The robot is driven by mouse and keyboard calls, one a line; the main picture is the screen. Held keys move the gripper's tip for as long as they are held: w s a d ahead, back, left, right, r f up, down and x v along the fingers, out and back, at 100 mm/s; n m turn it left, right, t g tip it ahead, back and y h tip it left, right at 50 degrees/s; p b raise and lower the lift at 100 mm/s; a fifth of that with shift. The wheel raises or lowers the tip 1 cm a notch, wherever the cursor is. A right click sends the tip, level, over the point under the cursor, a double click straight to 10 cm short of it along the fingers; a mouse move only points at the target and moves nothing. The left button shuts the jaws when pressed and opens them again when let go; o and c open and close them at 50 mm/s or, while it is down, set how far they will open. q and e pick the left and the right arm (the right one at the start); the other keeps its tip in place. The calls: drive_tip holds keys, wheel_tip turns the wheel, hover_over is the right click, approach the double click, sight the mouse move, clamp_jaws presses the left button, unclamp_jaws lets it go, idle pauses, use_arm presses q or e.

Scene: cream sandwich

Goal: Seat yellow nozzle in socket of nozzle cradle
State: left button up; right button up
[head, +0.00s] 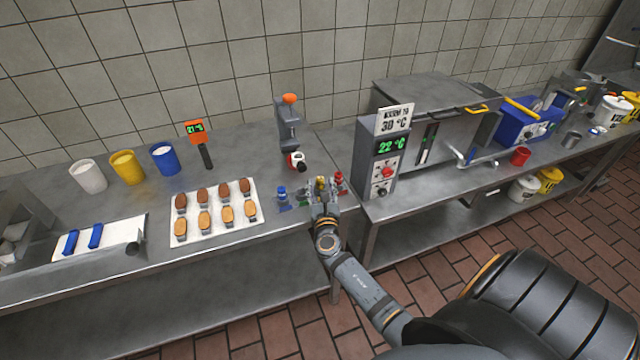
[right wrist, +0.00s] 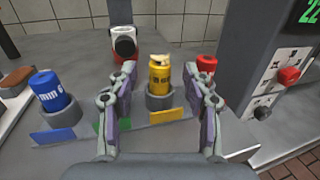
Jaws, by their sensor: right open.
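In the right wrist view the yellow nozzle (right wrist: 160,76) stands upright in a grey round socket (right wrist: 160,103) of the nozzle cradle, behind a yellow label (right wrist: 163,116). My right gripper (right wrist: 159,70) is open, with one finger on each side of the nozzle and visible gaps to it. In the head view the yellow nozzle (head: 321,182) shows just beyond my right gripper (head: 323,190). A blue nozzle (right wrist: 52,90) stands in a socket to the left, and a red nozzle (right wrist: 208,76) to the right. The place behind the green label (right wrist: 112,127) is partly hidden by a finger. My left gripper is not in view.
A grey stand with a red-and-white part (head: 296,161) is behind the cradle. A display box (head: 383,160) stands close on the right. A white tray of cookies (head: 214,213) lies left. The table's front edge is near the cradle.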

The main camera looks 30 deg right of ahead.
sight(321, 183)
drive_tip(key=x, duration=0.3)
drive_tip(key=shift+w+d, duration=0.1)
drive_tip(key=shift+w, duration=0.1)
drive_tip(key=shift+s, duration=0.15)
drive_tip(key=shift+c, duration=1)
clamp_jaws()
drive_tip(key=shift+r, duration=0.1)
